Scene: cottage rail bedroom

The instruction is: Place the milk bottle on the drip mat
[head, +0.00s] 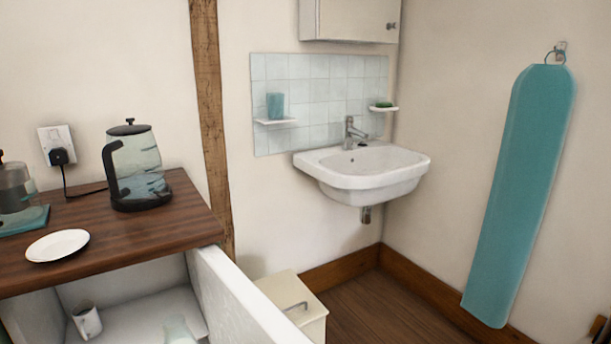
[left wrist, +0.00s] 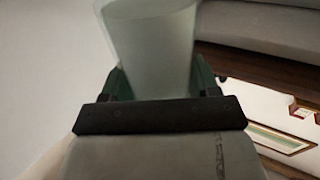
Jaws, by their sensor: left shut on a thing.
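The milk bottle, pale and translucent, shows its upper part (head: 178,332) at the bottom edge of the head view, in the open drawer. In the left wrist view a pale, cloudy glass body, which looks like the milk bottle (left wrist: 150,45), sits between the fingers of my left gripper (left wrist: 160,82). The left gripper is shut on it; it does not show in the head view. A teal mat (head: 38,215), likely the drip mat, lies on the wooden top at the far left, with a glass pot (head: 14,188) on it. My right gripper is not in view.
The open drawer (head: 232,300) also holds a white mug (head: 87,321). On the wooden top (head: 180,215) stand a white saucer (head: 57,246) and a glass kettle (head: 137,165). A cream bin (head: 290,298) stands beside the drawer. A sink (head: 362,170) is on the far wall.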

